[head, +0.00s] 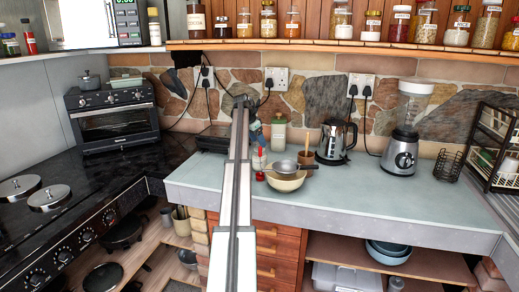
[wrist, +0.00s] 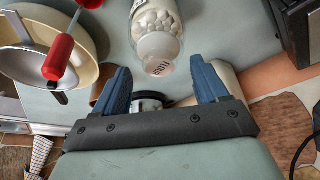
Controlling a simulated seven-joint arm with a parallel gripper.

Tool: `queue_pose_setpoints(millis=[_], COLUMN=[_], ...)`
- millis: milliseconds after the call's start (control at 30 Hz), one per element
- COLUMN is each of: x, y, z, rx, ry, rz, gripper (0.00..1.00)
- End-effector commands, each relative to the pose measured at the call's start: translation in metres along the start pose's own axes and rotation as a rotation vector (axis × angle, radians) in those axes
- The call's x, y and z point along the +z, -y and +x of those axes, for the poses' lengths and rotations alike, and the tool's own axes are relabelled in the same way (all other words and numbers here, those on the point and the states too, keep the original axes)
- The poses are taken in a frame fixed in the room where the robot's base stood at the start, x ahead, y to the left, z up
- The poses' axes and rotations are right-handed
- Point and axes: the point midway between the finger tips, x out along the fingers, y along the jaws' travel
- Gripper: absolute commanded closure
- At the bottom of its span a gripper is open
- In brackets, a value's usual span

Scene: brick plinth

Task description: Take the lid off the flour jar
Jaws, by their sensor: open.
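The flour jar (wrist: 155,20) is a clear jar with pale contents and a pale round lid (wrist: 158,46). In the wrist view it stands at top centre, ahead of my fingers. Its small lettering is hard to read. In the head view a pale jar with a greenish lid (head: 278,132), apparently the same one, stands at the back of the counter. My gripper (wrist: 161,68) is open, with blue fingers on either side of the lid's near edge in the picture. I cannot tell whether they touch it. In the head view my arm partly hides the gripper (head: 256,132).
A cream bowl (head: 287,184) with a pan or sieve on it stands in front of the jar. A kettle (head: 336,142) and blender (head: 403,135) stand to the right. The front right counter (head: 390,200) is clear.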

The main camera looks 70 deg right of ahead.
Motion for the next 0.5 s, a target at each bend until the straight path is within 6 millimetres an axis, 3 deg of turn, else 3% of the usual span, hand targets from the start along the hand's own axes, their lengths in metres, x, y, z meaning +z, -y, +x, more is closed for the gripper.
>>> queue_pose_setpoints(millis=[133,367,500], x=[0.001,0.001,0.001], y=[0.0,0.0,0.0], z=[0.017,0.018,0.018], rx=[0.0,-0.001,0.0], ry=[0.0,0.0,0.0], rz=[-0.001,0.0,0.0], gripper=[0.27,0.27,0.39])
